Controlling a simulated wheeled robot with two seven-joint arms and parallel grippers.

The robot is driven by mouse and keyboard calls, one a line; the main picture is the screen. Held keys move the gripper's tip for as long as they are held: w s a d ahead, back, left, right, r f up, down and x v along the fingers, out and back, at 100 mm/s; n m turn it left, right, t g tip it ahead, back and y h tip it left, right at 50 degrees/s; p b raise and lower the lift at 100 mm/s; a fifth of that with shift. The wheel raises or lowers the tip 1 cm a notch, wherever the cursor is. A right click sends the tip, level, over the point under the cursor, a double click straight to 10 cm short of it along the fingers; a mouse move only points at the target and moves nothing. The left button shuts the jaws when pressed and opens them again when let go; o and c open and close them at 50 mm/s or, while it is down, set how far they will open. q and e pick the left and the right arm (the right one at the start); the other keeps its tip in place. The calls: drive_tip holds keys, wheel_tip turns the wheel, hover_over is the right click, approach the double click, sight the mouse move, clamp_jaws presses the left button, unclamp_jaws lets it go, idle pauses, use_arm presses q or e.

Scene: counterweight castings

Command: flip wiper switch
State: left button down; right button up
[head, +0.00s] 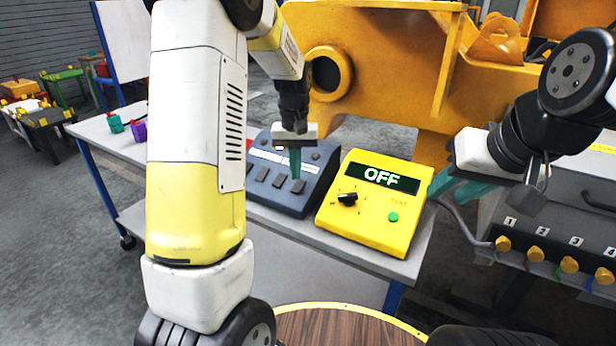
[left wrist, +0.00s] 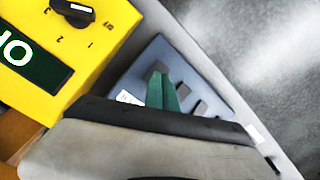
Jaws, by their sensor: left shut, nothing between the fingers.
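A blue-grey switch panel (head: 318,172) with several dark rocker switches stands on the grey table; I cannot read which one is the wiper switch. My left gripper (head: 296,178) is shut and empty, its teal fingers pointing down at the rightmost front switch (head: 298,187). I cannot tell whether the tips touch it. In the left wrist view the green fingers (left wrist: 163,95) lie over the panel (left wrist: 150,55) among the dark switches (left wrist: 183,91), and my gripper body hides part of it. My right gripper (head: 452,187) is to the right of the yellow box, its teal fingers apart.
A yellow box (head: 368,228) with a display reading OFF, a black knob and a green button stands right of the panel. A grey unit with numbered yellow connectors (head: 535,254) is at the right. Small teal (head: 115,123) and purple (head: 139,131) items lie on the table's left.

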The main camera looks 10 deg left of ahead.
sight(296, 189)
use_arm(q)
drive_tip(key=shift+f, duration=1.35)
idle(0.6)
wheel_tip(296, 189, up, 7)
idle(0.9)
drive_tip(key=s+d+r+m+t+h, duration=0.1)
drive_tip(key=s+r+t, duration=0.2)
drive_tip(key=s, duration=0.9)
drive_tip(key=s+d+r+m+t+h, duration=0.1)
drive_tip(key=s+r+t, duration=0.2)
drive_tip(key=s+r, duration=0.4)
drive_tip(key=s, duration=0.5)
drive_tip(key=shift+s+m, duration=0.15)
drive_tip(key=shift+m, duration=0.15)
